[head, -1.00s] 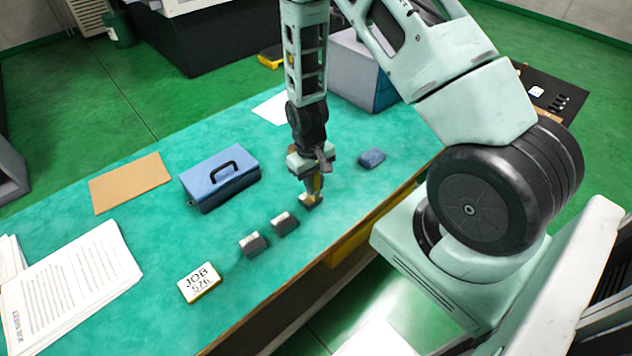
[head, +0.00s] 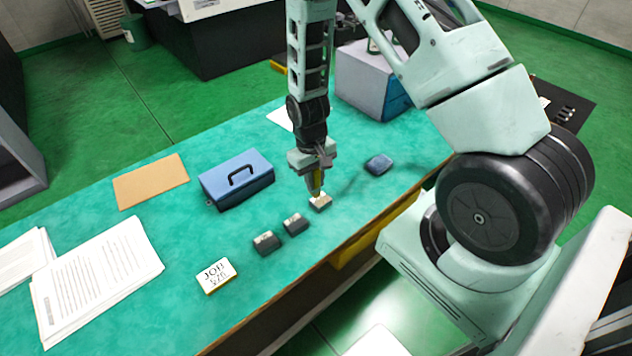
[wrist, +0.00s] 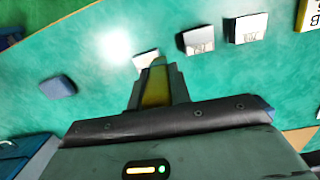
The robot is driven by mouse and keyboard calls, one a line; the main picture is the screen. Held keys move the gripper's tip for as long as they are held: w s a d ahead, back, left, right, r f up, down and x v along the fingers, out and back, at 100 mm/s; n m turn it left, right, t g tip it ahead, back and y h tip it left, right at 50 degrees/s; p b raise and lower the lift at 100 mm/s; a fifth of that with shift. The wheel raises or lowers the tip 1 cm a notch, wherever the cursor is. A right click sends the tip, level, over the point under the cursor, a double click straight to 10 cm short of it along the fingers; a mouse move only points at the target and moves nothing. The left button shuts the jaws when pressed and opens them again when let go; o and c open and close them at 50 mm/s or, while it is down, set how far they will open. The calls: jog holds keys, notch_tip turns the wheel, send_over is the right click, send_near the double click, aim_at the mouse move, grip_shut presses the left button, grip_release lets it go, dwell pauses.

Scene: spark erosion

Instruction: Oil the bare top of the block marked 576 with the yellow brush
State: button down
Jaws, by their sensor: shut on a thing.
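My gripper (head: 315,170) is shut on the yellow brush (head: 317,184) and holds it pointing down. In the wrist view the brush (wrist: 155,88) shows between the fingers. Its tip is at or just above the near block (head: 320,203), the rightmost of three small dark blocks with pale tops; I cannot tell whether they touch. This block also shows in the wrist view (wrist: 146,58), partly behind the brush, and its marking is not readable. The middle block (head: 295,223) and left block (head: 266,242) stand apart from it; their markings are too small to read surely.
A blue toolbox (head: 237,182), brown board (head: 150,181) and papers (head: 98,278) are farther left. A dark blue pad (head: 379,165) lies right of the gripper. The green bench top (head: 225,235) between is clear.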

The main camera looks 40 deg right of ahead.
jog(key=shift+r+p, duration=0.5)
jog(key=shift+r, duration=0.55)
